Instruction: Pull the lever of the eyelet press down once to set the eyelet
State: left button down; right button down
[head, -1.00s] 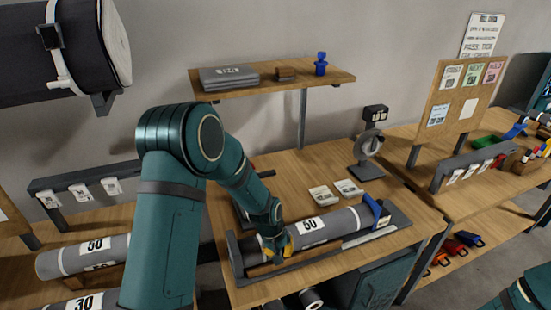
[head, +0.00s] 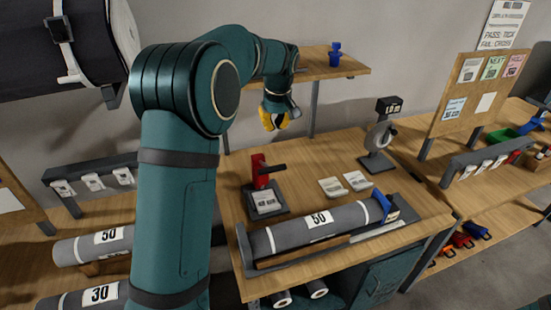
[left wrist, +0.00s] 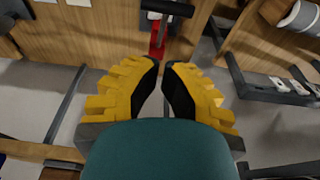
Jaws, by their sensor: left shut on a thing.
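The eyelet press (head: 261,172) is a red post on a dark base with a white card on it, standing on the bench. My left gripper (head: 274,118) is raised above and behind the press, clear of the lever. Its yellow fingers (left wrist: 162,66) are nearly together; what they hold cannot be made out. My right gripper is out of view.
A grey roll marked 50 (head: 320,225) lies in a dark cradle at the bench's front. A wooden shelf (head: 345,66) hangs behind my left gripper.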

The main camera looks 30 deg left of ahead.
pick_arm(q)
jog(key=shift+f, duration=0.15)
send_near(266, 165)
notch_tip(266, 165, down, 3)
jog(key=d, duration=0.2)
jog(key=shift+s+d+f, duration=0.25)
jog(key=shift+d+f, duration=0.05)
jog(key=shift+f, duration=0.35)
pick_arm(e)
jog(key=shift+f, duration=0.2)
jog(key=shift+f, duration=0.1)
